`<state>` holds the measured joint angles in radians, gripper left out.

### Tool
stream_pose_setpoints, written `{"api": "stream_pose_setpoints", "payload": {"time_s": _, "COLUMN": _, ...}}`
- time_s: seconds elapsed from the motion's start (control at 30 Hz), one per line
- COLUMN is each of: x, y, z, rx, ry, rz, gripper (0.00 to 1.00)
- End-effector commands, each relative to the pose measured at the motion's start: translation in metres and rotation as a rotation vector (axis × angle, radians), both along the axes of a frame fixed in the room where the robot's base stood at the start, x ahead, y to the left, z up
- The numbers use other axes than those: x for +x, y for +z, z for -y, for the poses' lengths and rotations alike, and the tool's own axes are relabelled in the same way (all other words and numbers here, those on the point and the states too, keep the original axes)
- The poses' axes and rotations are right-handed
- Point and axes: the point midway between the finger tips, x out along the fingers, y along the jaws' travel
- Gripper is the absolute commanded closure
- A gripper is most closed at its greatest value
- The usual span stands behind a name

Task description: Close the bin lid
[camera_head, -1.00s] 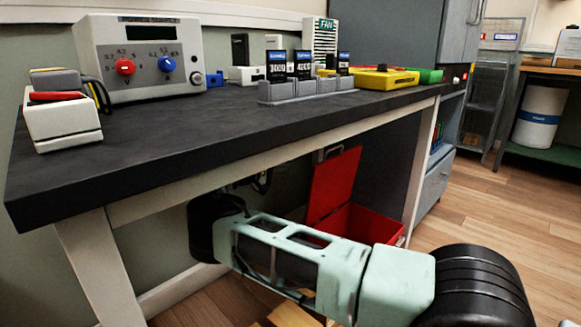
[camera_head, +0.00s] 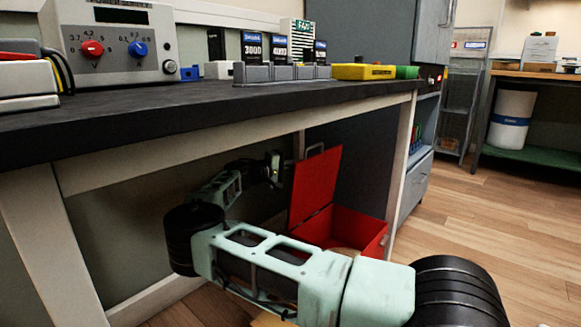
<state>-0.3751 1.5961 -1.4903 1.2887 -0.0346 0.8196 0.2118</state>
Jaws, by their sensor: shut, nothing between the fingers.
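The red bin (camera_head: 362,226) stands on the floor under the workbench. Its red lid (camera_head: 316,186) is open, standing up and leaning back at the bin's left side, with a small grey handle (camera_head: 316,149) at its top edge. The bin's inside is partly visible. My arm reaches under the bench, and my gripper (camera_head: 280,166) is at the left of the raised lid, near its upper part. It is small and dark in the picture; it is shut and empty. I cannot tell whether it touches the lid.
The black workbench top (camera_head: 200,112) hangs over the bin and my arm. A pale bench leg (camera_head: 402,160) stands just right of the bin, with a grey cabinet (camera_head: 417,185) beyond it. Wooden floor (camera_head: 480,220) is open to the right.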

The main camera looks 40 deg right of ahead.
Motion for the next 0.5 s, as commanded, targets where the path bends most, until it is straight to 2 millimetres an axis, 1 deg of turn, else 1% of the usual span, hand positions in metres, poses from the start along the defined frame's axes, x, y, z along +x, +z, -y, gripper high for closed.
{"api": "stream_pose_setpoints", "payload": {"time_s": 0.33, "x": -0.001, "y": 0.000, "z": 0.000, "rx": 0.001, "ry": 0.000, "rz": 0.005, "gripper": 1.00}}
{"api": "stream_pose_setpoints", "payload": {"time_s": 0.5, "x": -0.012, "y": 0.001, "z": 0.000, "rx": 0.004, "ry": -0.002, "rz": 0.042, "gripper": 1.00}}
